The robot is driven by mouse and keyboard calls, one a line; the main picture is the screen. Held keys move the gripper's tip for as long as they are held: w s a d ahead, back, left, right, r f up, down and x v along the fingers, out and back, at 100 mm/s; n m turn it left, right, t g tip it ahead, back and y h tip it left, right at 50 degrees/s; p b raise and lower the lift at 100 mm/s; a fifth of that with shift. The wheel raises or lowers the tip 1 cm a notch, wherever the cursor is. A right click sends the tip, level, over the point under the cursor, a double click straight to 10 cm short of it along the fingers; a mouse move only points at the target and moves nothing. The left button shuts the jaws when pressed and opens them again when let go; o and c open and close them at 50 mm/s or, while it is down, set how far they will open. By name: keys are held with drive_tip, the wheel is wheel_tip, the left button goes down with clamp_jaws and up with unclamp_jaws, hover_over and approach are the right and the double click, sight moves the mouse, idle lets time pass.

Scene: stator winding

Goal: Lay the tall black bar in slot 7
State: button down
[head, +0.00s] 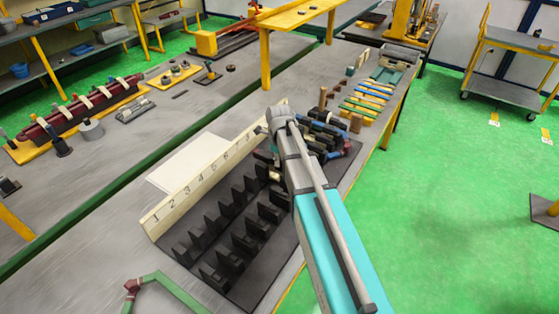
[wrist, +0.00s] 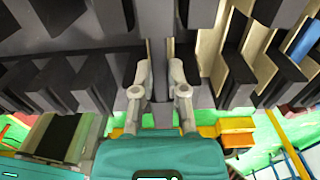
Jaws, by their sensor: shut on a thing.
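My gripper (wrist: 160,80) is shut on a dark grey-black bar (wrist: 161,112), with a finger on each side of it in the wrist view. The bar stands among the dark blocks of the slotted rack; whether it touches the slot floor is hidden. In the head view the black rack (head: 244,284) lies below my arm, with a cream number board (head: 168,212) along its far side. My arm covers the rack's higher-numbered end, so slot 7 and the held bar cannot be made out there.
Dark blocks with blue parts (head: 325,132) crowd the rack's far end, right of my arm. A green bent frame (head: 165,283) is at the near edge. A white sheet (head: 190,165) lies behind the number board.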

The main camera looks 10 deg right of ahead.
drive_tip(key=shift+f+b, duration=2.8)
drive_tip(key=shift+f, duration=0.05)
idle(1.2)
drive_tip(key=c, duration=0.6)
unclamp_jaws()
drive_tip(key=shift+r+p, duration=0.9)
drive_tip(key=shift+p, duration=0.05)
idle(0.6)
wheel_tip(320, 180, up, 7)
drive_tip(key=p, duration=0.7)
drive_tip(key=shift+r, duration=0.2)
